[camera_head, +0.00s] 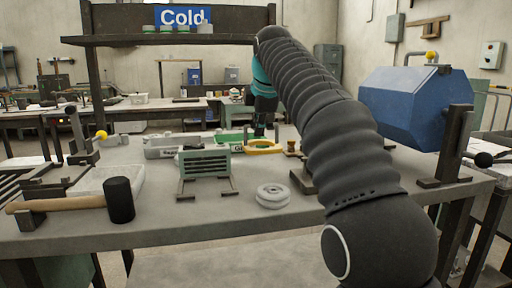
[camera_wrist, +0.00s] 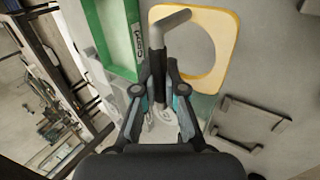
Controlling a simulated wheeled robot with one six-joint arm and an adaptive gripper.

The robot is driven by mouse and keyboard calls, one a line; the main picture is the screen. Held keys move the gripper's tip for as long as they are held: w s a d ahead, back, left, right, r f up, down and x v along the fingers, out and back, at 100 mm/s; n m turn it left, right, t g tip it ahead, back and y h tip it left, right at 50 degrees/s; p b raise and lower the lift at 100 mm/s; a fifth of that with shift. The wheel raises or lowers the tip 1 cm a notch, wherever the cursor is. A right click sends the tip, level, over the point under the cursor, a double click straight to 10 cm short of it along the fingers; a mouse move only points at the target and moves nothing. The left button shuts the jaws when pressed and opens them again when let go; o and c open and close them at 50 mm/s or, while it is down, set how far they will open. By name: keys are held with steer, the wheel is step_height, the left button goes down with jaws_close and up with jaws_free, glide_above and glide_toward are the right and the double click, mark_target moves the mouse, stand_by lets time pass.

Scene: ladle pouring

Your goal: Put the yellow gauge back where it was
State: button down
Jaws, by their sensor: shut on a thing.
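The yellow gauge (camera_head: 264,147), a flat frame with a large round hole, is just right of the green tray on the bench. It also shows in the wrist view (camera_wrist: 226,42), beyond my fingertips. My gripper (camera_head: 262,112) is above it, pointing down. In the wrist view my gripper (camera_wrist: 158,88) is shut on a grey bent bar (camera_wrist: 172,22) that reaches over the gauge's frame and looks like its handle. The joint between bar and frame is not clear. I cannot tell whether the gauge touches the bench.
The green tray (camera_wrist: 108,35) is close beside the gauge. A grey lettered tray (camera_head: 165,150), a green slotted stand (camera_head: 205,165), pale discs (camera_head: 272,194) and a mallet (camera_head: 118,200) are on the bench. A blue drum (camera_head: 415,100) stands right.

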steer(key=shift+w+a+f, duration=0.1)
steer(key=shift+a+f, duration=0.3)
steer(key=shift+a, duration=0.05)
steer(key=shift+f+b, duration=1.1)
steer(key=shift+f, duration=0.75)
steer(key=shift+f, duration=0.1)
steer(key=c, duration=1.2)
jaws_free()
steer(key=shift+c, duration=0.2)
steer(key=shift+r, duration=0.25)
steer(key=p+v, duration=0.3)
steer(key=v, duration=0.8)
steer(key=shift+s+r, duration=0.25)
steer(key=shift+r, duration=0.05)
steer(key=shift+d, duration=0.1)
